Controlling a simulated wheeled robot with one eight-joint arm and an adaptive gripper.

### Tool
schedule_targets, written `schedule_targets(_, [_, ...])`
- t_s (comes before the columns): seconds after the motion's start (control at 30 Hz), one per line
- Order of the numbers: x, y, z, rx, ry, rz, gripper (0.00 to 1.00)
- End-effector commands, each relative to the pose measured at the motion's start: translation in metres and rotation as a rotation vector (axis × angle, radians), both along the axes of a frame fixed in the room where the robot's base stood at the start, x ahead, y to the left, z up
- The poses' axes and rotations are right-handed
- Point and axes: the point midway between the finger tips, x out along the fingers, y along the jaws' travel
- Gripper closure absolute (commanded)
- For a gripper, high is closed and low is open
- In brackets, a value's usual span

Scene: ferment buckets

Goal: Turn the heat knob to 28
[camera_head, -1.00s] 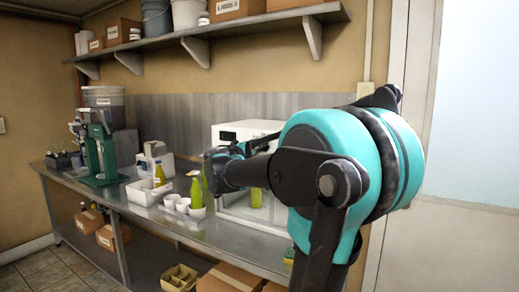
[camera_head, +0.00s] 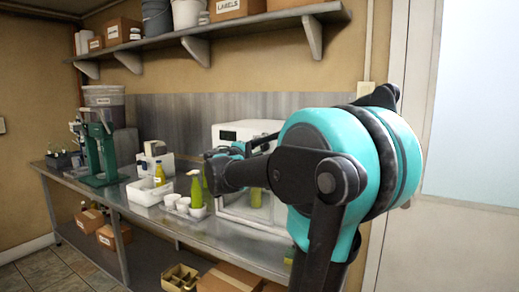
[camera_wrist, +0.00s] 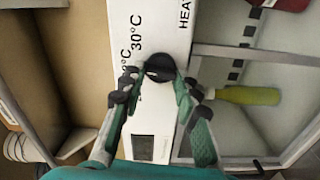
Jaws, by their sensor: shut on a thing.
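The heat knob (camera_wrist: 160,67) is a round black knob on the white front panel of a cabinet (camera_wrist: 120,20), seen in the wrist view. Printed marks beside it include "30°C" and part of another temperature, with "HEAT" at the panel's edge. My gripper (camera_wrist: 157,82) is shut on the knob, one finger on each side. The knob's pointer and exact setting cannot be made out. In the head view the white cabinet (camera_head: 228,133) stands on the steel bench, and my arm hides the knob and most of the cabinet's front.
A glass-fronted chamber with a yellow-green bottle (camera_wrist: 247,95) lies beside the panel in the wrist view. In the head view, bottles, white cups (camera_head: 183,205), a white bin (camera_head: 147,192) and a green press (camera_head: 100,150) stand on the steel bench (camera_head: 225,232). A shelf hangs above.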

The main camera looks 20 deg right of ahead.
Motion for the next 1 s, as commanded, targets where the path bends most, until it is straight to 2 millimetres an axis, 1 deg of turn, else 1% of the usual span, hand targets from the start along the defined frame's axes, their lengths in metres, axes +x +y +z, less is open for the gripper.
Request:
schedule_targets(0.33, [0.0000,0.0004,-0.0013,-0.079,0.103,0.001,0.98])
schedule_targets(0.83, [-0.0001,0.0005,-0.0015,-0.090,0.118,0.001,0.98])
schedule_targets(0.87, [-0.0001,0.0005,-0.0015,-0.090,0.118,0.001,0.67])
schedule_targets(1.0, [0.0000,0.0004,-0.0013,-0.090,0.117,0.001,0.49])
